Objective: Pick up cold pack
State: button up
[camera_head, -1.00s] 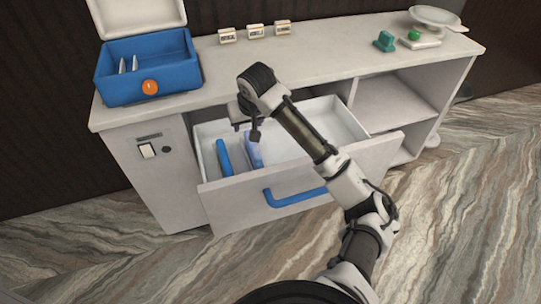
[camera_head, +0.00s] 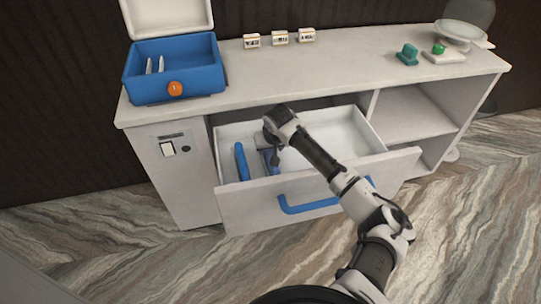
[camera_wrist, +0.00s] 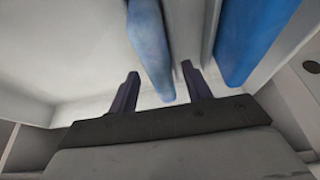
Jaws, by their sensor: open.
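A mottled light-blue pack, which looks like the cold pack (camera_wrist: 150,45), stands on edge in the open drawer (camera_head: 345,130). In the wrist view its lower end lies between the two dark fingers of my gripper (camera_wrist: 160,72), with gaps showing on both sides. My gripper is open and down inside the drawer. In the head view my wrist hides much of the pack. A darker blue slab (camera_wrist: 255,35) stands beside it, outside my fingers; it also shows at the drawer's left (camera_head: 241,162).
A pale divider (camera_wrist: 187,30) stands between the pack and the slab. The drawer's front panel has a blue handle (camera_head: 325,203). On the counter are an open blue box (camera_head: 175,70) with an orange knob, small labelled blocks (camera_head: 279,39) and a scale (camera_head: 443,56).

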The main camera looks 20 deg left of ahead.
jog(key=shift+w+a+f, duration=0.15)
jog(key=shift+w+f, duration=0.05)
jog(key=shift+f, duration=0.4)
jog(key=shift+f, duration=0.25)
jog(key=shift+c, duration=0.3)
grip_shut()
